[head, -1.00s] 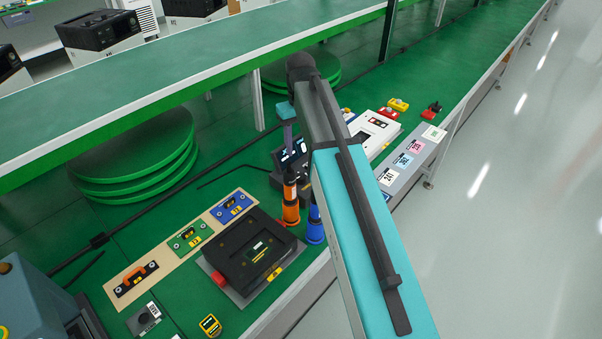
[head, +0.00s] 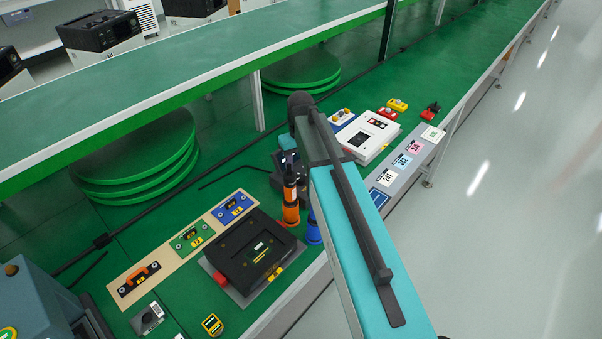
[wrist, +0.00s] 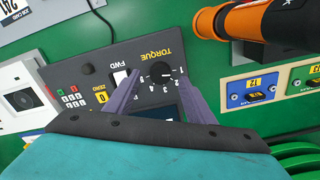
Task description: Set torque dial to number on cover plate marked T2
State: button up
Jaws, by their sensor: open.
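In the wrist view the dark torque controller (wrist: 111,65) shows its TORQUE label upside down. Its black round dial (wrist: 161,73) has small numbers around it; I cannot tell surely which one it points to. My gripper (wrist: 160,78) is open, its two purple fingers apart on either side of the dial; contact is not clear. A blue cover plate (wrist: 236,98) with a yellow tag lies to the right, beside a green cover plate (wrist: 306,82). Their markings are too small to read surely. In the head view, the blue plate (head: 246,205) lies on a beige strip, and my arm partly hides the controller.
Orange (head: 290,214) and blue (head: 314,232) cylindrical tools stand beside the controller; the orange one also shows close by in the wrist view (wrist: 262,22). A black case (head: 243,259) lies in front. A white box (head: 371,142) and number cards (head: 388,178) lie to the right.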

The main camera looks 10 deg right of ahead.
aim_at(301, 179)
jog(key=shift+f, duration=1.4)
jog(key=c, duration=0.8)
jog(key=shift+d, duration=0.2)
jog(key=shift+c, duration=1.1)
jog(key=shift+a, duration=0.15)
